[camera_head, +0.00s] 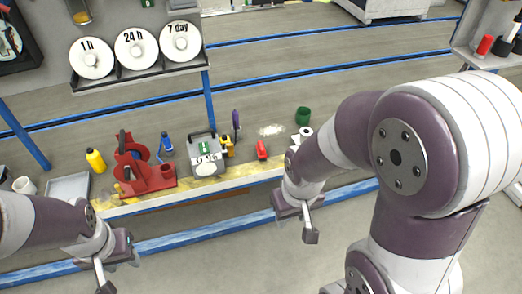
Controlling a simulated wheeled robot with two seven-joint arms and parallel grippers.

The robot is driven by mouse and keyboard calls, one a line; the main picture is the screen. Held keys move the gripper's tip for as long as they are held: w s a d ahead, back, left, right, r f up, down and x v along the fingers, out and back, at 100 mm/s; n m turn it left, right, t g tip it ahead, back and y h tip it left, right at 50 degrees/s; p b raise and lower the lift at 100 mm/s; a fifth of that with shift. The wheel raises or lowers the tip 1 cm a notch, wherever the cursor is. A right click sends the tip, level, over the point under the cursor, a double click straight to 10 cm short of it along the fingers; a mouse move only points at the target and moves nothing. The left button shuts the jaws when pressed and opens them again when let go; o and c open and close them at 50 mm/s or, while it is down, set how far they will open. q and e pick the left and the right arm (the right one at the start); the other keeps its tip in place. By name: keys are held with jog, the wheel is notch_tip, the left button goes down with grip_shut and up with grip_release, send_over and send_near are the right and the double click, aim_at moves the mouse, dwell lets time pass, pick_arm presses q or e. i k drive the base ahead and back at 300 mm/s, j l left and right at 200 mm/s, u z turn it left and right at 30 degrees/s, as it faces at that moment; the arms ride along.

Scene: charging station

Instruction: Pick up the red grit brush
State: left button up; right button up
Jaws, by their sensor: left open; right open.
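A small red block-like thing (262,150), which looks like the red grit brush, lies on the worn bench (215,184) near the middle of the head view. It is small, and its bristles cannot be made out. My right gripper (306,226) is open and empty, in front of the bench edge, to the right of the brush and nearer to me. My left gripper (117,268) is open and empty at the lower left, in front of the bench and far from the brush.
Left of the brush stand a grey box-like device (207,157), a purple-handled tool (236,121) and a red machine (140,172). A yellow bottle (96,160) stands further left. A green cup (303,116) and a white roll (305,132) stand to the right. A pale patch lies behind the brush.

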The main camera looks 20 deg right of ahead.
aim_at(262, 156)
jog(key=i+l+u, duration=0.4)
jog(key=i+l, duration=0.65)
jog(key=l, duration=0.15)
jog(key=i+l, duration=0.15)
jog(key=i, duration=0.35)
jog(key=u, duration=0.05)
